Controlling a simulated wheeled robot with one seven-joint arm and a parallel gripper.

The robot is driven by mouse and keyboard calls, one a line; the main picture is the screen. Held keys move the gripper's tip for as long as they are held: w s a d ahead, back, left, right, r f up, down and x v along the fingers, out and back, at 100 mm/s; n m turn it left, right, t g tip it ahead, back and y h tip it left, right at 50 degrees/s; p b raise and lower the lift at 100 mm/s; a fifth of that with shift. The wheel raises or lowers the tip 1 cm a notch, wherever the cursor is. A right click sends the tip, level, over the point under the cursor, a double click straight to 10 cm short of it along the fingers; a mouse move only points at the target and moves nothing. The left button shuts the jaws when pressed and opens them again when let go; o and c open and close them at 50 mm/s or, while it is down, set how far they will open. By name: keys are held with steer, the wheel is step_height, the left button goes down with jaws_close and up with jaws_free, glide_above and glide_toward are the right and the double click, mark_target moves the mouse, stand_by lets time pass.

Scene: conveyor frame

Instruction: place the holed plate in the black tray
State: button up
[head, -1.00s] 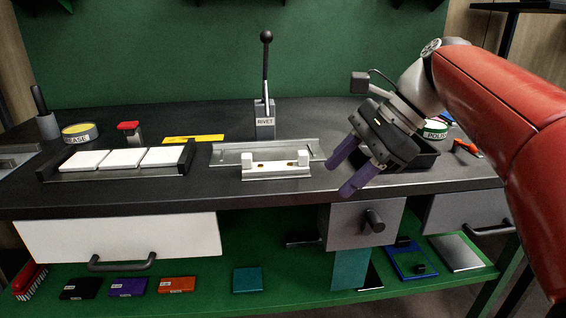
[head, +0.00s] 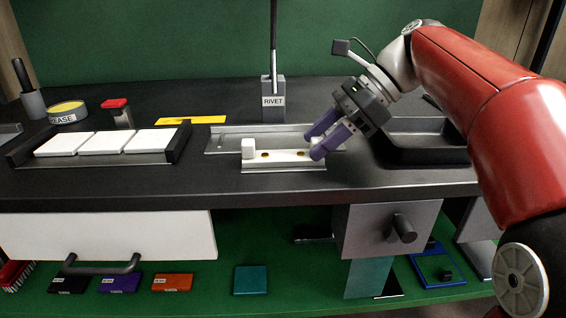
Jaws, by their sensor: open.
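The holed plate (head: 283,156) is a white bar with brown-ringed holes and a raised white block near its left end. It sits in a metal fixture (head: 262,169) at the front middle of the bench. My gripper (head: 313,143) is open, with its purple fingers at the plate's right end. The fingers largely hide the right-end block, and I cannot tell whether they touch it. The black tray (head: 420,159) stands on the bench to the right, partly behind my arm. The part of it I see looks empty.
A rivet press (head: 273,97) with a tall lever stands behind the fixture. A rack of white tiles (head: 104,160), a grease tin (head: 68,112), a red-topped item (head: 117,108) and a yellow strip (head: 190,120) are to the left. Drawers and a green shelf lie below.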

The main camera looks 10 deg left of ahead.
steer(key=shift+a+f, duration=0.25)
steer(key=shift+f, duration=0.05)
steer(key=shift+c, duration=0.5)
steer(key=shift+r, duration=0.1)
steer(key=c, duration=0.9)
